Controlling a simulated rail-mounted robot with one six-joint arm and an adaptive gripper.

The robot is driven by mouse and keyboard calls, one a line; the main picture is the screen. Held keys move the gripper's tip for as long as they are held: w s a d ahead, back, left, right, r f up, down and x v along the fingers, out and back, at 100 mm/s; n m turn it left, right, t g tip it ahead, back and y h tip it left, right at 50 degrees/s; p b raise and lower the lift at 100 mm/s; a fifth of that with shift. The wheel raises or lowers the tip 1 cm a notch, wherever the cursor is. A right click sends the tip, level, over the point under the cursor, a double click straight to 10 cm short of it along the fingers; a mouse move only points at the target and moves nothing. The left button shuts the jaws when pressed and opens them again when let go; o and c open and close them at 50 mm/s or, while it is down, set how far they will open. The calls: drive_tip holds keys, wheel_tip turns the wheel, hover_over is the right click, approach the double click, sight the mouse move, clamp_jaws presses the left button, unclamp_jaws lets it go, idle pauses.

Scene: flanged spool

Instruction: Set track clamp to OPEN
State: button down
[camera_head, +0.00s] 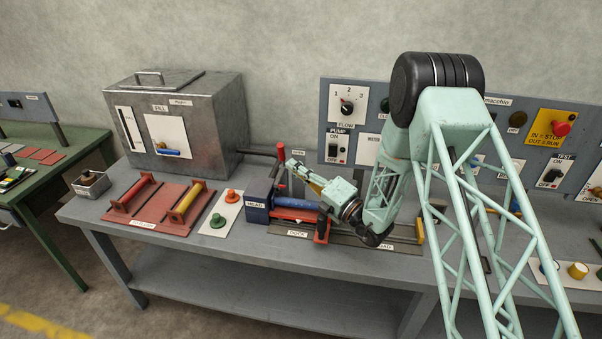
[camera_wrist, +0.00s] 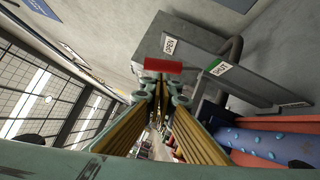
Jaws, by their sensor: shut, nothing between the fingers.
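A red upright lever (camera_head: 281,158) stands behind the blue block labelled HEAD (camera_head: 257,213). I cannot tell for certain whether it is the track clamp. My gripper (camera_head: 291,164) is shut and empty, with its tips close to the lever's right side. In the wrist view my gripper (camera_wrist: 153,88) points at a short red bar (camera_wrist: 164,65) just past the tips. I cannot tell whether they touch. My arm hides part of the track (camera_head: 345,236).
A red carriage (camera_head: 321,228) stands on the track, between the DOCK and LOAD labels. A metal box (camera_head: 215,115), a red tray (camera_head: 150,213) with rollers and a white plate (camera_head: 222,216) with buttons lie left. A control panel (camera_head: 350,125) stands behind my arm.

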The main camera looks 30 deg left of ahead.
drive_tip(key=shift+x, duration=1.85)
